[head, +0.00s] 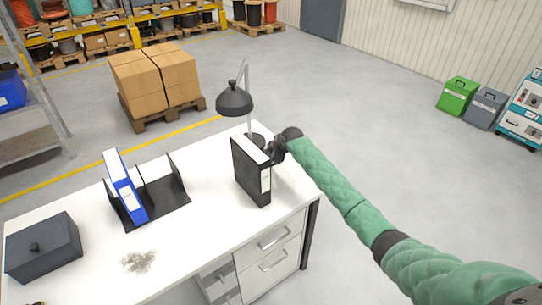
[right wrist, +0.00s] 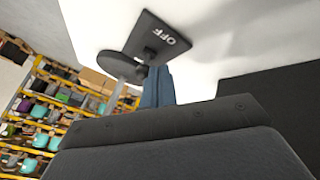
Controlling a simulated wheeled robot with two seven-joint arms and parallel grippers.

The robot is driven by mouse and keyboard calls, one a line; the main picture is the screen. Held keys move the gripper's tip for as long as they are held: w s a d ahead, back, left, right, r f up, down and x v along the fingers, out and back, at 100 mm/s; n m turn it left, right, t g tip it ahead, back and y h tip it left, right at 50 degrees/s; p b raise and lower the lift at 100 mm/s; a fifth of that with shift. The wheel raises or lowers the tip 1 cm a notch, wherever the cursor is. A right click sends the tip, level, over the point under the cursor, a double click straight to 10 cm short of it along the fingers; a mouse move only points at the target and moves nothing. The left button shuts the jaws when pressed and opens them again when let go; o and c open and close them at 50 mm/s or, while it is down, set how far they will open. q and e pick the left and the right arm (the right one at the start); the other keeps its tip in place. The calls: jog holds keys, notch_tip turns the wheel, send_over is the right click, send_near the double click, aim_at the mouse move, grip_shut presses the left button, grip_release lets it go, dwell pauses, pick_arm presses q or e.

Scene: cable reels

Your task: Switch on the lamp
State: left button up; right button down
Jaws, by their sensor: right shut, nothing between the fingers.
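The lamp (head: 235,101) stands at the far right corner of the white desk, with a dark shade on a thin pole. Its round base (head: 257,139) is partly hidden behind a black binder. In the right wrist view the round base (right wrist: 118,68) shows beside a dark plate (right wrist: 155,32) marked "OFF". My right gripper (head: 277,152) is beside the lamp base, behind the black binder. In the wrist view its blue-grey fingers (right wrist: 158,88) are shut and empty, close to the plate's lower end. Whether they touch it I cannot tell. My left gripper is out of view.
The black binder (head: 251,172) stands upright next to my right gripper. A blue binder (head: 125,188) leans in a black rack (head: 168,193).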

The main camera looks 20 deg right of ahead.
jog(key=shift+w+r, duration=0.15)
jog(key=shift+r, duration=0.05)
jog(key=shift+w+a+r+g+p, duration=0.1)
jog(key=shift+w+r+g+p, duration=0.1)
jog(key=shift+g+p, duration=0.25)
jog(key=shift+w+a+r+g+h, duration=0.1)
jog(key=shift+w+r+g+h, duration=0.15)
jog(key=shift+g+h, duration=0.1)
jog(key=shift+w+r+g+p, duration=0.15)
jog(key=shift+g+p, duration=0.15)
jog(key=shift+p, duration=0.05)
jog(key=shift+w+a+g+h, duration=0.15)
jog(key=shift+w+g+h, duration=0.1)
jog(key=shift+g, duration=0.15)
jog(key=shift+w+a+r+g, duration=0.2)
jog(key=shift+w+g, duration=0.2)
jog(key=shift+g, duration=0.3)
jog(key=shift+w+f+g+h, duration=0.1)
jog(key=shift+w+g+h, duration=0.2)
jog(key=shift+g+h, duration=0.1)
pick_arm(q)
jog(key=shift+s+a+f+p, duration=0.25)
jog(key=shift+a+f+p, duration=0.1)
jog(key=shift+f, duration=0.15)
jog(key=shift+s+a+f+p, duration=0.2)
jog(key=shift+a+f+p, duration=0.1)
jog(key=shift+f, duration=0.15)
pick_arm(e)
jog(key=shift+r, duration=0.9)
